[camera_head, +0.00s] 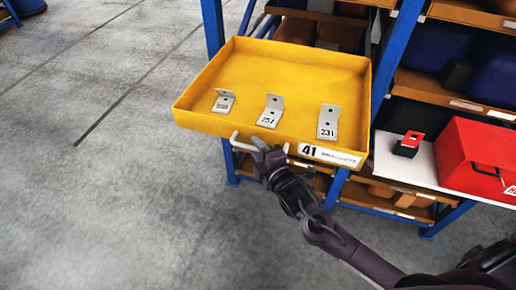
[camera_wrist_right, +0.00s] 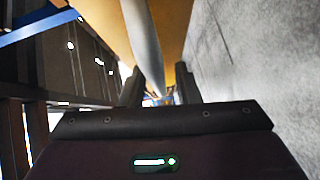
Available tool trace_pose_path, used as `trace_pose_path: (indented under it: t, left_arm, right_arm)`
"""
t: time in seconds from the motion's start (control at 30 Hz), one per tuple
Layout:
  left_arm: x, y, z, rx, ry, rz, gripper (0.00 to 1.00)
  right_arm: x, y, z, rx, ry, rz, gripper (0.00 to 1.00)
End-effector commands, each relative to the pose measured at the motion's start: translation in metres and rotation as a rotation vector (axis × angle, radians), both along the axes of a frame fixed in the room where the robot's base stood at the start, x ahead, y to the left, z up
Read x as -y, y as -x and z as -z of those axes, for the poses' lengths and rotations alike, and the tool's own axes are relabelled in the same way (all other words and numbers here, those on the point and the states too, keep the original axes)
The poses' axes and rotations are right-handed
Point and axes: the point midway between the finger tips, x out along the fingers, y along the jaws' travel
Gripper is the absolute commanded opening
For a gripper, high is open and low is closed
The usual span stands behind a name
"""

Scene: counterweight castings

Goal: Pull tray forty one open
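The yellow tray (camera_head: 288,82) stands pulled well out of the blue rack in the head view. Its front carries a white label reading 41 (camera_head: 330,154) and a pale bar handle (camera_head: 239,142). My right gripper (camera_head: 264,150) is at the handle. In the right wrist view the handle bar (camera_wrist_right: 144,40) passes between the two dark fingers (camera_wrist_right: 160,86); a gap shows on its right side, so the fingers look open around it. Whether the left finger touches the bar is unclear. My left gripper is not in view.
Several metal brackets, such as the one marked 231 (camera_head: 328,121), lie in the tray. Right of it, a white shelf (camera_head: 385,160) holds a red box (camera_head: 478,150) and a small red-black item (camera_head: 408,145). Blue uprights (camera_head: 395,60) frame the rack. Grey floor (camera_head: 100,190) is clear at left.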

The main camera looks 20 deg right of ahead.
Motion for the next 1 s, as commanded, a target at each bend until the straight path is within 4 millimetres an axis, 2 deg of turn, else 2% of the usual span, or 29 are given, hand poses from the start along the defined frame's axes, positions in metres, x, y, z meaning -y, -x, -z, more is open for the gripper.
trace_pose_path:
  t: [0.37, 0.73, 1.0]
  left_arm:
    - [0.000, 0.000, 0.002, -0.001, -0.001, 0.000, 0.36]
    - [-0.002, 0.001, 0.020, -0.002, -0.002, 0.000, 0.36]
    - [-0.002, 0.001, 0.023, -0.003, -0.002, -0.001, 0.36]
  right_arm:
    - [0.001, 0.004, -0.001, 0.002, 0.001, 0.000, 0.34]
    - [0.012, 0.060, -0.006, -0.001, 0.001, -0.001, 0.34]
    - [0.016, 0.076, -0.011, 0.001, 0.000, 0.000, 0.34]
